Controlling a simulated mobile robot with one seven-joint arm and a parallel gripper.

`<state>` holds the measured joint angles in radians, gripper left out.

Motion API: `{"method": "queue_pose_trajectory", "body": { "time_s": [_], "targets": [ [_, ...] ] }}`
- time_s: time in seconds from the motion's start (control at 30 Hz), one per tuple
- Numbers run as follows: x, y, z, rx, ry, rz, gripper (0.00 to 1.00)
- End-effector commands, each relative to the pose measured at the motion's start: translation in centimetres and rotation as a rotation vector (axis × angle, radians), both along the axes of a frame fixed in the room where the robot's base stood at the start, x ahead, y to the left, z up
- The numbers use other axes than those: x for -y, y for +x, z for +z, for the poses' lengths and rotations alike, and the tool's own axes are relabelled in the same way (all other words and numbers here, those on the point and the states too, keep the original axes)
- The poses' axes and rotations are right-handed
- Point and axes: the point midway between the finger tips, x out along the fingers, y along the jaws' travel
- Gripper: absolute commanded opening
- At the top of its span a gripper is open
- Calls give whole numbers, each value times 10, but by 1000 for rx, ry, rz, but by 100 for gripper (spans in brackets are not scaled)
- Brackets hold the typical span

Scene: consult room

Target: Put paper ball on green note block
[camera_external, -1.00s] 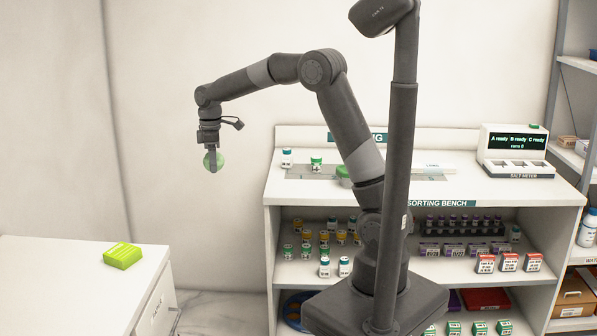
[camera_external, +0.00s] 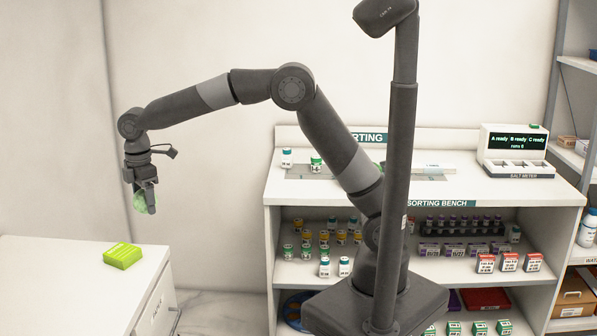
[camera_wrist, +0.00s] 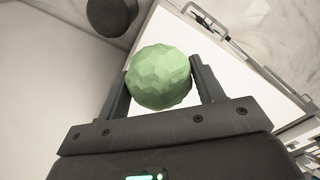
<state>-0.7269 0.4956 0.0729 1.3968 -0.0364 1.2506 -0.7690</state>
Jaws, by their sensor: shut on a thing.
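The paper ball (camera_wrist: 158,77) is pale green and faceted. In the wrist view it sits between the two fingers of my gripper (camera_wrist: 160,85), which is shut on it. In the external view the ball (camera_external: 139,201) shows partly behind the fingers of my gripper (camera_external: 146,200), held in the air. The green note block (camera_external: 123,255) is a bright green, flat block lying on the white counter at the left. My gripper is above the counter's height, up and slightly right of the block in the picture. The block cannot be made out in the wrist view.
The white counter (camera_external: 50,290) is otherwise bare around the block. The sorting bench (camera_external: 285,187) stands to the right, with bottles and boxes on its shelves. A salt meter (camera_external: 513,150) stands on its top.

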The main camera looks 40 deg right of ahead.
Motion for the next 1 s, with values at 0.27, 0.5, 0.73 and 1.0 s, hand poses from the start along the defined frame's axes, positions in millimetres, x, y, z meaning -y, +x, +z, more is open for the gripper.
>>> {"method": "queue_pose_trajectory", "body": {
  "time_s": [0.27, 0.5, 0.73, 1.0],
  "targets": [
    [-56, -16, -35, 0, 0, 2, 40],
    [-70, -20, -47, -1, 0, -1, 40],
    [-69, -20, -78, -1, -2, -1, 40],
    [-69, -19, -83, 1, 1, -1, 40]
  ]
}}
